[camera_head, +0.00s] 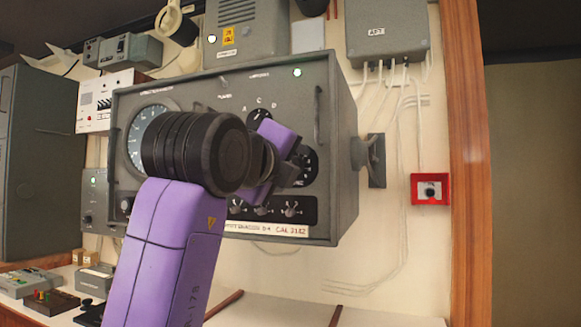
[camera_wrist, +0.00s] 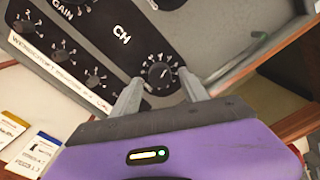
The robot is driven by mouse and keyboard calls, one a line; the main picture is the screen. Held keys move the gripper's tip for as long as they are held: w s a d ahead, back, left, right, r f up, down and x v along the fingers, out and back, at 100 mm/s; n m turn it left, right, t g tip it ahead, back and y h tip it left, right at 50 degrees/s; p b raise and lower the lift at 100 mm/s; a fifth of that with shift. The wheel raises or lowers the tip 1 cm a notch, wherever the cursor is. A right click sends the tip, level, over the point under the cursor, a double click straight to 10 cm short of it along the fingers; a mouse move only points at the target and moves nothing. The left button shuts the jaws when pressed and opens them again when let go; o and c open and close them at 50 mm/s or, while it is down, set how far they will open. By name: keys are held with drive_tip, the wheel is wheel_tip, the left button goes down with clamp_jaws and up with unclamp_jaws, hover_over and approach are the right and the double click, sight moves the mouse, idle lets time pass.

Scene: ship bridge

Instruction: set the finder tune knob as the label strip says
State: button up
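The grey finder box (camera_head: 335,185) hangs on the wall, with a round dial at left and several knobs. I cannot read "TUNE" beside any knob. My gripper (camera_wrist: 160,88) is open, its fingers apart on either side of a black knob with a white-marked scale (camera_wrist: 161,72). "CH" is printed near that knob. Whether the fingers touch it I cannot tell. My arm hides part of the panel in the head view.
Several small lower knobs (camera_wrist: 95,77) sit close beside my left finger. A red-framed wall switch (camera_head: 430,189) is right of the box. Cables hang from a grey junction box (camera_head: 388,30). Cards (camera_wrist: 35,152) lie below. The counter holds small devices (camera_head: 50,301) at left.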

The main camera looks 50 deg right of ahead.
drive_tip(key=shift+a, duration=0.1)
drive_tip(key=v, duration=0.7)
drive_tip(key=shift+s+a, duration=0.15)
drive_tip(key=shift+a, duration=0.15)
idle(0.3)
